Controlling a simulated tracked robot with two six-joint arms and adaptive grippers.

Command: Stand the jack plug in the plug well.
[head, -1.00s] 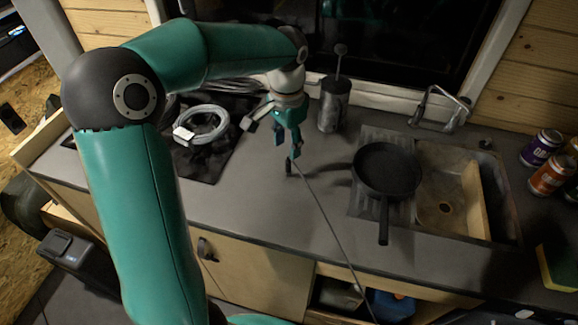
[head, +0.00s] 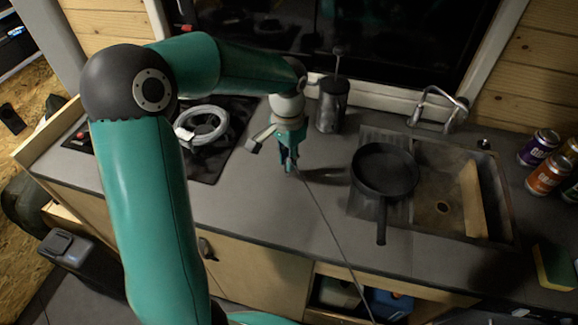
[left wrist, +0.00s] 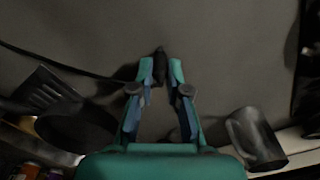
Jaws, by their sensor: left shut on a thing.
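My left gripper (head: 289,166) is low over the grey counter, left of the frying pan. It is shut on the dark jack plug, whose black tip (left wrist: 160,54) shows between and just past the fingertips in the left wrist view. In the head view the fingers hide most of the plug. A thin dark cable (head: 322,216) runs from it down to the right, over the counter's front edge. I cannot make out the plug well in either view, nor tell whether the plug touches the counter. My right gripper is not in view.
A black frying pan (head: 384,169) lies by the sink (head: 440,205). A dark metal canister (head: 332,103) stands behind the gripper. A coiled pale cable (head: 203,125) lies on the black hob at left. The counter (head: 250,210) in front is clear.

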